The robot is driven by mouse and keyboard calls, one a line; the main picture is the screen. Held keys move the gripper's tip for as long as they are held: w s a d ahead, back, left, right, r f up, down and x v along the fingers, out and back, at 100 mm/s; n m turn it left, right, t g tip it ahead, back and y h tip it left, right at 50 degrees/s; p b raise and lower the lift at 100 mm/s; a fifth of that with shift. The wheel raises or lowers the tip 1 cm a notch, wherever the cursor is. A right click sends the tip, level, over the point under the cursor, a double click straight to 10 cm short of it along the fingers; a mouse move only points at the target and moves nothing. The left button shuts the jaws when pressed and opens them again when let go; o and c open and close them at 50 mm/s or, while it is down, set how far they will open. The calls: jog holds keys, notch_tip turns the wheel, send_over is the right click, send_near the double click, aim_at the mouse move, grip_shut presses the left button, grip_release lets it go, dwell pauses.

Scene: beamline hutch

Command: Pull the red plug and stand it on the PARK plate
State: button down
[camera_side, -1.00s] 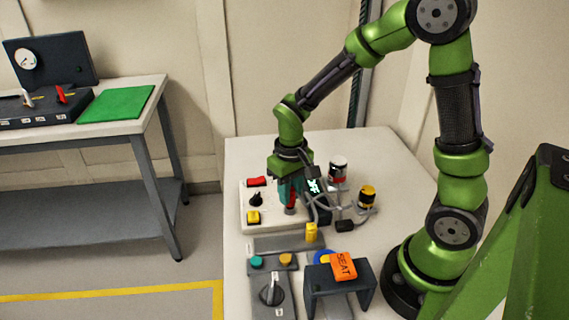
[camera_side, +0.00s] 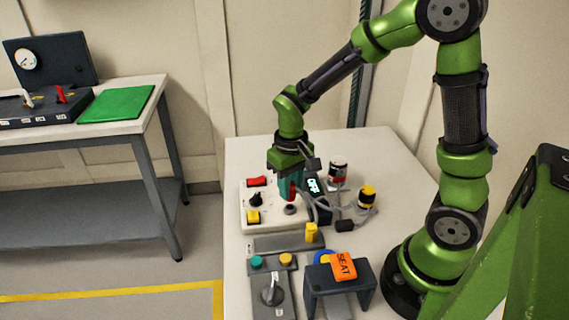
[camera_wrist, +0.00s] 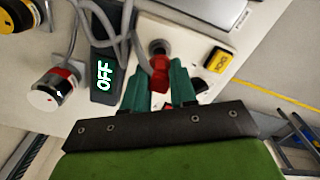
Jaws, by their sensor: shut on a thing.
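The red plug (camera_side: 292,191) is held upright between the teal fingers of my gripper (camera_side: 289,187), which is shut on it. In the side view the plug hangs just above a round grey socket (camera_side: 291,209) on a white panel (camera_side: 268,222), and its lower end looks clear of it. The wrist view shows the red plug (camera_wrist: 159,76) between both fingers (camera_wrist: 158,88), with the socket (camera_wrist: 158,48) beyond it. No PARK lettering is readable; a grey strip (camera_side: 275,244) with a small label lies in front of the panel.
A dark display (camera_side: 314,186) reads OFF. Cables and two round connectors (camera_side: 338,171) (camera_side: 367,196) lie right of the panel. A dark bracket (camera_side: 355,277) carries an orange SEAT tag (camera_side: 343,266). A knob box (camera_side: 270,290) sits in front.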

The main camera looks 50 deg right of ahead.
jog(key=shift+r, duration=2.1)
jog(key=shift+n, duration=0.3)
jog(key=a+f, duration=0.1)
jog(key=a, duration=0.2)
jog(key=a+f, duration=0.2)
jog(key=a, duration=0.2)
jog(key=s+a+f, duration=0.1)
jog(key=a+f, duration=0.1)
jog(key=a, duration=0.1)
jog(key=shift+s+a+f, duration=0.1)
jog(key=shift+a, duration=0.05)
jog(key=shift+f, duration=2.25)
jog(key=shift+f, duration=0.15)
jog(key=c, duration=0.9)
grip_release()
